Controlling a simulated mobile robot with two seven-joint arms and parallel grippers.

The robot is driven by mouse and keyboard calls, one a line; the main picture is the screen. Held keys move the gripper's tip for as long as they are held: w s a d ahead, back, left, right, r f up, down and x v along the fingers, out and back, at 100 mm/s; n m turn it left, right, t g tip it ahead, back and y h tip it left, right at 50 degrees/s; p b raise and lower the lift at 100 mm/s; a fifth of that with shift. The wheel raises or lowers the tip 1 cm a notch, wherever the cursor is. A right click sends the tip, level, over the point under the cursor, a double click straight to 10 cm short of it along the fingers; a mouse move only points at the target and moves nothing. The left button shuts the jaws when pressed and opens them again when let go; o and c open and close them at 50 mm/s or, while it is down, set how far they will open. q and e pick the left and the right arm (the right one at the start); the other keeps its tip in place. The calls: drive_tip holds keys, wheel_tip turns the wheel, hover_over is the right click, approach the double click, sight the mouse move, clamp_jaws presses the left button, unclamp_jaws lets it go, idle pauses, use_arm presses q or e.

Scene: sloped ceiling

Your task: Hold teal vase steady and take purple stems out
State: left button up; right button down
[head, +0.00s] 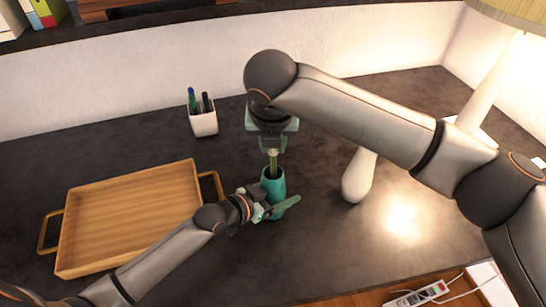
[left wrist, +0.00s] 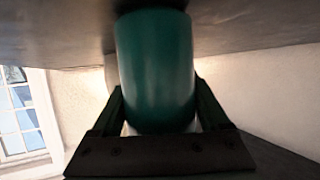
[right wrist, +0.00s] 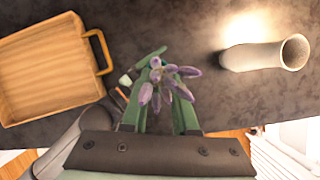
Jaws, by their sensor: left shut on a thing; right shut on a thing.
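The teal vase (head: 272,184) stands upright on the dark desk in the head view. My left gripper (head: 274,207) is shut around its body, with a green finger on its near side. In the left wrist view the vase (left wrist: 155,65) fills the space between the fingers. My right gripper (head: 272,143) points down just above the vase mouth, shut on the purple stems. Their green stalks (head: 273,161) show between that gripper and the mouth; their lower ends are hidden. The purple flower heads (right wrist: 160,84) show between the fingers in the right wrist view.
A wooden tray (head: 130,215) with handles lies at the left. A white pen cup (head: 203,122) stands behind it near the wall. A pale empty vase (head: 358,176) and a lit lamp (head: 490,80) are at the right. A power strip (head: 418,295) is below the front edge.

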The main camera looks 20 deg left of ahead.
wheel_tip(320, 180, up, 5)
drive_tip(key=shift+r, duration=0.1)
use_arm(q)
drive_tip(key=o, duration=1.5)
drive_tip(key=v, duration=1.2)
